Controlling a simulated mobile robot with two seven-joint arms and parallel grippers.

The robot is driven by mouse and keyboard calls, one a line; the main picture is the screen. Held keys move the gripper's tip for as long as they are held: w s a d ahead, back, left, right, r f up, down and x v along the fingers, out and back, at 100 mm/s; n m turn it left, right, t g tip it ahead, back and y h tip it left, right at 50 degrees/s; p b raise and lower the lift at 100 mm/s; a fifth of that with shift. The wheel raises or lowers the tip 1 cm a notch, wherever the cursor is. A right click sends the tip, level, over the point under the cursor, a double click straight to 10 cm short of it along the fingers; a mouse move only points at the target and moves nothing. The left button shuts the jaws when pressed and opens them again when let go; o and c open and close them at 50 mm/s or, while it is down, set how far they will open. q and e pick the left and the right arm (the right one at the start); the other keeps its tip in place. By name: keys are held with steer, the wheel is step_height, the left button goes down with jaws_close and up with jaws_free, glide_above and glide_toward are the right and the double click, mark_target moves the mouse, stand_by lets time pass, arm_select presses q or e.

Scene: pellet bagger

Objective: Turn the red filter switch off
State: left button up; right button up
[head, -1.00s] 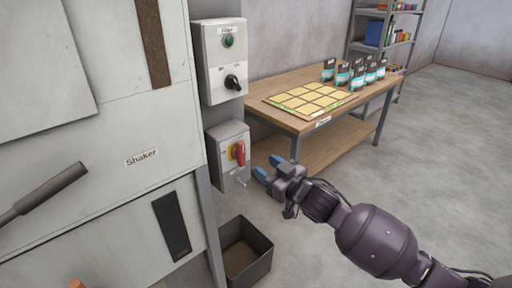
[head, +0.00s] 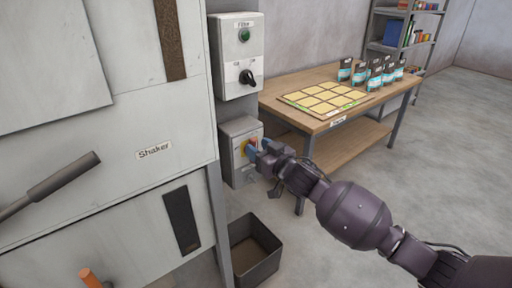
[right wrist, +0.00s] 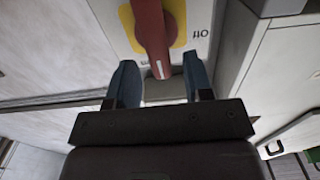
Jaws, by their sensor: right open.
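The red filter switch (right wrist: 152,30) is a red handle on a yellow plate, on the front of the lower grey box (head: 232,173). In the right wrist view its white-marked end points down toward a partly hidden label, and "Off" reads upside down to the right of the plate. My right gripper (right wrist: 158,78) is open, its blue fingers on either side of the handle's end with gaps showing. In the head view the right gripper (head: 259,149) is in front of the box and mostly hides the switch. My left gripper is out of view.
An upper control box (head: 236,60) with a green button and black knob hangs above. The shaker cabinet (head: 150,110) stands on the left. An open bin (head: 272,266) is on the floor below. A wooden table (head: 370,108) with bags stands to the right.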

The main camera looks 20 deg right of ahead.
steer(key=shift+x, duration=0.8)
steer(key=c, duration=0.6)
